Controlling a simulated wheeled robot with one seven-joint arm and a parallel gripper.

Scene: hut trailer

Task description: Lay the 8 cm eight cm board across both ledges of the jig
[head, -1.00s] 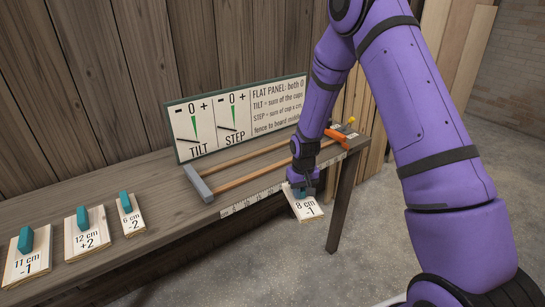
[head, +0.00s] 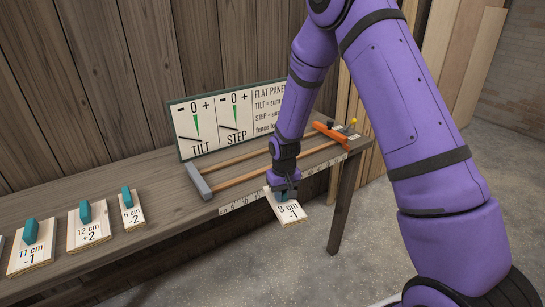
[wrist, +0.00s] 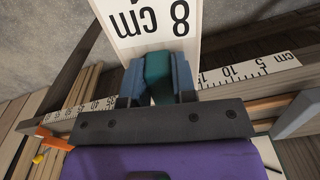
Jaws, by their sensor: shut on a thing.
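The 8 cm board (head: 287,209), pale with "8 cm -1" printed on it, hangs in my gripper (head: 285,190) at the front edge of the bench. In the wrist view my gripper (wrist: 158,85) is shut on the board's teal handle, and the 8 cm board (wrist: 150,22) shows upside down beyond it. The jig has two wooden ledges (head: 235,172), a grey end block (head: 197,180) at left and an orange piece (head: 330,131) at right. The board is in front of the ledges; I cannot tell its exact height above the bench.
Boards marked 11 cm (head: 31,250), 12 cm (head: 88,228) and 6 cm (head: 131,212) lie on the bench at left, each with a teal handle. A sign with TILT and STEP dials (head: 205,125) stands behind the jig. A scale strip runs along the bench front.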

